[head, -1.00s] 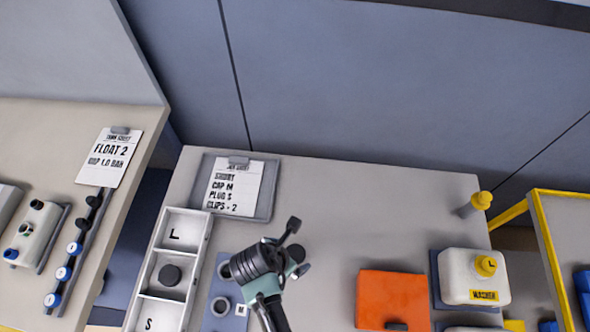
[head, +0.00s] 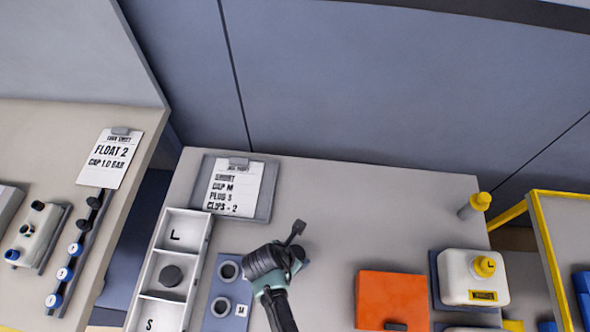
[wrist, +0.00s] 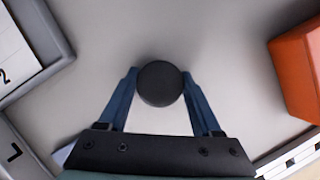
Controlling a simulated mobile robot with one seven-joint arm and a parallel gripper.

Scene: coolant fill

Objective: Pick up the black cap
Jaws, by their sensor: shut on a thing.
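A round black cap (wrist: 160,84) sits between the blue fingertips of my gripper (wrist: 158,86) in the wrist view. The fingers are shut on its sides, with the grey bench top behind it. In the head view my gripper (head: 280,256) is over the bench, just right of a blue plate with round holes. The dark gripper body largely hides the held cap there. Another round black piece (head: 171,276) lies in the middle compartment of the white tray, left of my gripper.
The white tray (head: 207,228) has compartments marked L and S. The blue plate (head: 216,325) stands beside it. A clipboard (head: 267,205) lies behind. An orange block (head: 393,297) and a white jug with a yellow cap (head: 460,276) are to the right. Bench between gripper and block is clear.

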